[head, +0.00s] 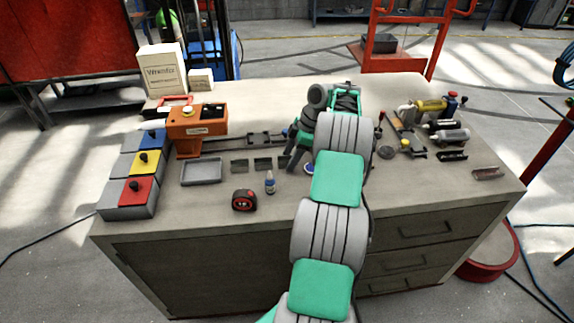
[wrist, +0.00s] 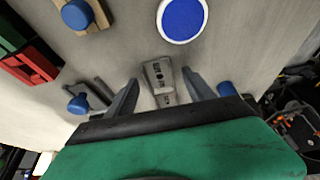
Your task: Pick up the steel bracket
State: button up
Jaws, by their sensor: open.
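The steel bracket (wrist: 158,72) is a small grey metal piece with holes, lying on the worktop in the wrist view. My gripper (wrist: 160,79) is open, with one dark finger on each side of the bracket. The bracket's near end lies between the fingertips, with a gap on both sides; I cannot tell how far above the worktop the fingers are. In the head view my own arm covers this spot, and I cannot make out the bracket there.
A white-rimmed blue disc (wrist: 183,18) lies just beyond the bracket. Blue-knobbed pieces (wrist: 78,103) lie to the left, near red and green bins (wrist: 30,64). The workbench (head: 400,187) also holds an orange tool (head: 197,128), a grey tray (head: 201,172) and a tape measure (head: 244,200).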

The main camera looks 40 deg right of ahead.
jog(key=shift+c, duration=0.4)
grip_shut()
jog(key=shift+r, duration=0.15)
